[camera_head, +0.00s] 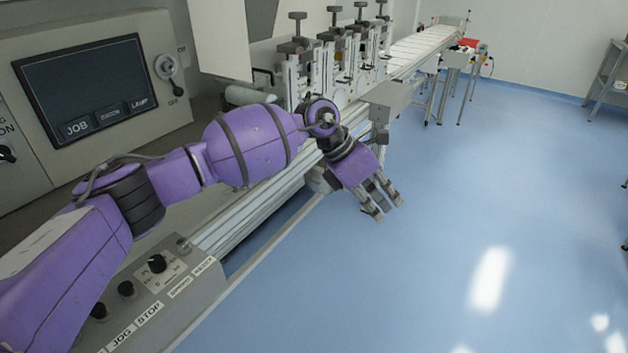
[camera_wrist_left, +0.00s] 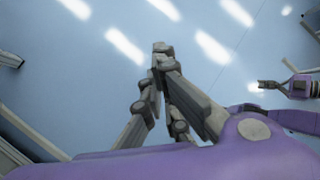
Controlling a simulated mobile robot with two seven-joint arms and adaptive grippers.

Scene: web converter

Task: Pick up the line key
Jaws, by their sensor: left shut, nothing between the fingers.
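My left gripper (camera_head: 386,208) hangs over open blue floor beside the machine's front edge, in the middle of the head view. It is shut and empty; its grey fingers also show in the left wrist view (camera_wrist_left: 161,50). I cannot make out a line key with certainty. A round silver switch (camera_head: 167,66) with an OFF label sits on the panel right of the screen; whether a key is in it is too small to tell. My right gripper (camera_wrist_left: 262,86) shows small at the right of the left wrist view; its opening is unclear.
A dark screen panel (camera_head: 85,85) stands at left. A grey control box (camera_head: 165,290) with black knobs and STOP lettering is below my left arm. Several clamp-like stations (camera_head: 335,60) line the machine. A conveyor (camera_head: 425,42) runs to the back. The floor (camera_head: 500,190) at right is clear.

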